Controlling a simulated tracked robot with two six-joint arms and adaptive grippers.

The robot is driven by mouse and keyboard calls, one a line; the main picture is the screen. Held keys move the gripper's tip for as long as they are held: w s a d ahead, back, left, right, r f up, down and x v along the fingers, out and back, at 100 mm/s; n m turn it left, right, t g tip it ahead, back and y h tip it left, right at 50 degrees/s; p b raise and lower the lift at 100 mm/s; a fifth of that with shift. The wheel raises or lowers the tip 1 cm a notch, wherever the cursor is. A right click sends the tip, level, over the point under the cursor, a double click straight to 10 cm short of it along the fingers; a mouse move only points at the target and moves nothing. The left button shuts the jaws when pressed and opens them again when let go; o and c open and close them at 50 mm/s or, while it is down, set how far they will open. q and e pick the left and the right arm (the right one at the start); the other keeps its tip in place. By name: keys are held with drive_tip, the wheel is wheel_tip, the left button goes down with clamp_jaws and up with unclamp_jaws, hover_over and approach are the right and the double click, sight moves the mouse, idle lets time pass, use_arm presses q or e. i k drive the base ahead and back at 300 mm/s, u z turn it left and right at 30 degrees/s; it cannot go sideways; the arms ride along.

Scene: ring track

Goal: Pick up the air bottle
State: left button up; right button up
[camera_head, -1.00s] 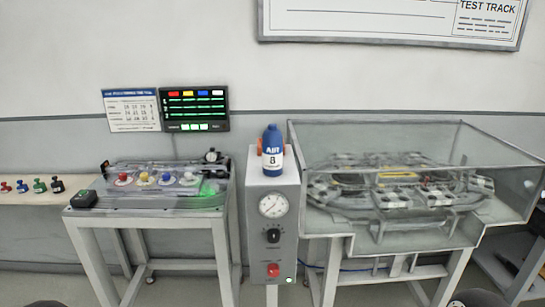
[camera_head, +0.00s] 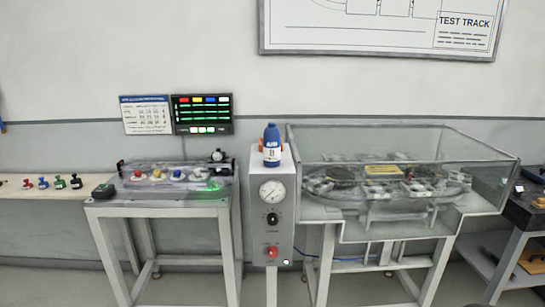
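The air bottle (camera_head: 272,147) is blue with a white label band. It stands upright on top of a grey pedestal (camera_head: 285,215) in the middle of the camera_head view. The pedestal's front carries a round gauge (camera_head: 272,191), a black knob and a red button. A bit of orange shows beside the bottle, mostly hidden by it. Neither of my grippers shows in this view, and nothing is touching the bottle.
A clear-walled ring track case (camera_head: 400,200) stands close on the pedestal's right. A table (camera_head: 160,212) with several coloured buttons stands on its left. Small coloured pieces (camera_head: 45,183) line a shelf at far left. A dark bench (camera_head: 530,215) is at far right. Floor shows in front.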

sight(271, 134)
drive_tip(key=u, duration=0.25)
drive_tip(key=i, duration=1)
drive_tip(key=u, duration=0.2)
